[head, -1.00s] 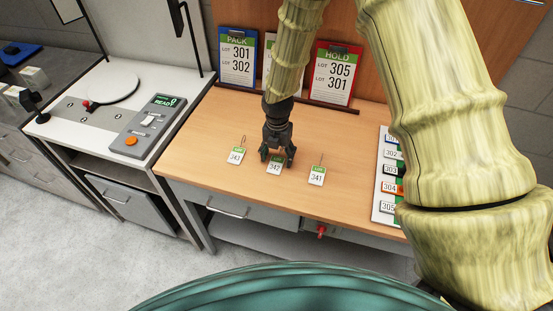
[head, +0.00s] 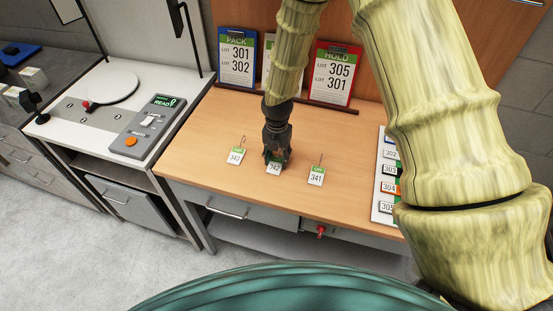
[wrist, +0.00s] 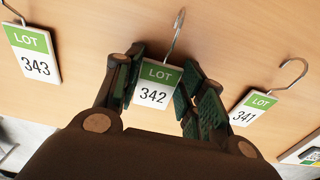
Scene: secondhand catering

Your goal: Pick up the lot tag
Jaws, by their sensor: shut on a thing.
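The lot tag 342 (wrist: 154,88), white with a green LOT band and a wire hook, is between the fingers of my gripper (wrist: 160,88) in the wrist view. My gripper is shut on it, with a finger at each side edge. In the head view my gripper (head: 276,158) is low over the table and hides the top of tag 342 (head: 274,169). Lot tag 343 (head: 235,156) lies to its left and lot tag 341 (head: 317,176) to its right, both apart from the gripper. They also show in the wrist view, tag 343 (wrist: 35,55) left and tag 341 (wrist: 250,108) right.
The wooden table (head: 200,135) is bare around the tags. A blue PACK board (head: 237,57) and a red HOLD board (head: 333,73) stand at the back. A rack of numbered tags (head: 385,203) lies at the right. A scale-like station (head: 108,90) stands left.

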